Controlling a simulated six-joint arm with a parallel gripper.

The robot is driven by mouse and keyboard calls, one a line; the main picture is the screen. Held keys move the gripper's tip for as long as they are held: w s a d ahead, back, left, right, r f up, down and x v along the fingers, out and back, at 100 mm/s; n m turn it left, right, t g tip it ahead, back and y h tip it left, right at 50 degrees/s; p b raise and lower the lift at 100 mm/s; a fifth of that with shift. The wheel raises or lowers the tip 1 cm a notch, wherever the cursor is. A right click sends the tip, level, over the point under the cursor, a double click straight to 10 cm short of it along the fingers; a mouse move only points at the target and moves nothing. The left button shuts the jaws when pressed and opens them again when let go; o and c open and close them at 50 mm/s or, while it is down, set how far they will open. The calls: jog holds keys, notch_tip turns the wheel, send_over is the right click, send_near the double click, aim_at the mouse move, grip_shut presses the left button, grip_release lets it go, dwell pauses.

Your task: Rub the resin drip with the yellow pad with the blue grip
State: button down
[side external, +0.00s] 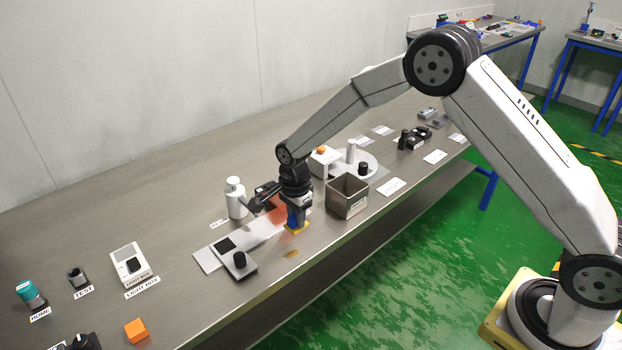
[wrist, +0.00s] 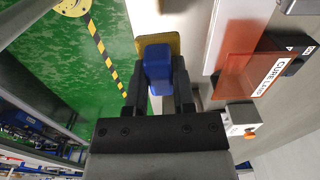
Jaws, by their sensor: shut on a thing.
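My gripper (side external: 297,205) is shut on the blue grip (side external: 293,219) of the yellow pad (side external: 302,229). The pad points down, at or just above the bench top; I cannot tell if it touches. In the wrist view the blue grip (wrist: 157,68) sits between my fingers (wrist: 158,88), with the yellow pad (wrist: 170,40) beyond it. The resin drip (side external: 292,254), a small amber patch, lies on the bench nearer the front edge, a short way from the pad. I cannot make out the drip in the wrist view.
A grey open bin (side external: 347,197) is to the right, a white bottle (side external: 235,198) to the left. The bench front edge is near.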

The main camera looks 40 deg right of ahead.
aim_at(298, 249)
jog(key=shift+f, duration=3.5)
jog(key=shift+a+f, duration=0.55)
jog(key=shift+a, duration=1.5)
jog(key=shift+d, duration=1.95)
jog(key=shift+d+r, duration=0.15)
jog(key=shift+r, duration=3.9)
